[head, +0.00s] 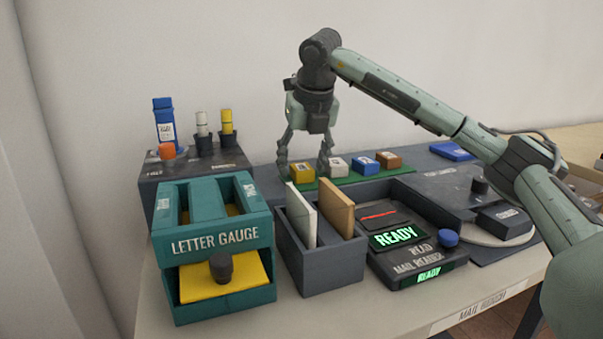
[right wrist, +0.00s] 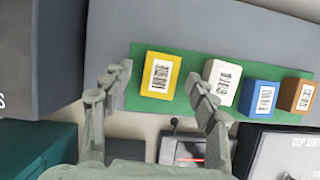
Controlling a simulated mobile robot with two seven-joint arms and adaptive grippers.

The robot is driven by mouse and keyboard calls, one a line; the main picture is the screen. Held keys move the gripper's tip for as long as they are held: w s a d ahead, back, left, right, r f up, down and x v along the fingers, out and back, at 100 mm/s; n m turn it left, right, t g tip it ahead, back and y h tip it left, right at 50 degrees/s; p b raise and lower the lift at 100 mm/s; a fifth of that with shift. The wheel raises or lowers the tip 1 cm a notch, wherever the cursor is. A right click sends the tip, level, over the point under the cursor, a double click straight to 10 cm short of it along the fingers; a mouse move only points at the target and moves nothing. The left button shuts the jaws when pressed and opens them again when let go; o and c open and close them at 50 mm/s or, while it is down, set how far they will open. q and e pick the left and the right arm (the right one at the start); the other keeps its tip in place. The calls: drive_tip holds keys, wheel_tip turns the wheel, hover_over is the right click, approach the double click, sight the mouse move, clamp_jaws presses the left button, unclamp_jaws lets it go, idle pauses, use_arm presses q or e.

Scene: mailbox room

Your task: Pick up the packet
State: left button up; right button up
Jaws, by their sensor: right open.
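Several small packets with white barcode labels stand in a row on a green mat (head: 375,174). They are a yellow packet (head: 302,174), a white packet (head: 338,167), a blue packet (head: 365,164) and a brown packet (head: 388,160). My right gripper (head: 304,163) is open and points down at the yellow packet. In the right wrist view, the yellow packet (right wrist: 160,76) lies between the open fingertips (right wrist: 159,80), with no visible grip on it. The white packet (right wrist: 221,83) is just right of the right finger. My left gripper is out of view.
A teal letter gauge (head: 215,238), a grey bin holding two upright envelopes (head: 318,265) and a mail reader (head: 405,250) showing READY stand in front of the mat. A grey stand with bottles (head: 180,180) is at left. A scale-like unit (head: 495,225) stands at right.

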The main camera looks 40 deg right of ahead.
drive_tip(key=shift+w+d+f, duration=0.1)
drive_tip(key=shift+f, duration=0.15)
drive_tip(key=c, duration=1.3)
drive_tip(key=shift+o, duration=0.2)
drive_tip(key=shift+r, duration=0.1)
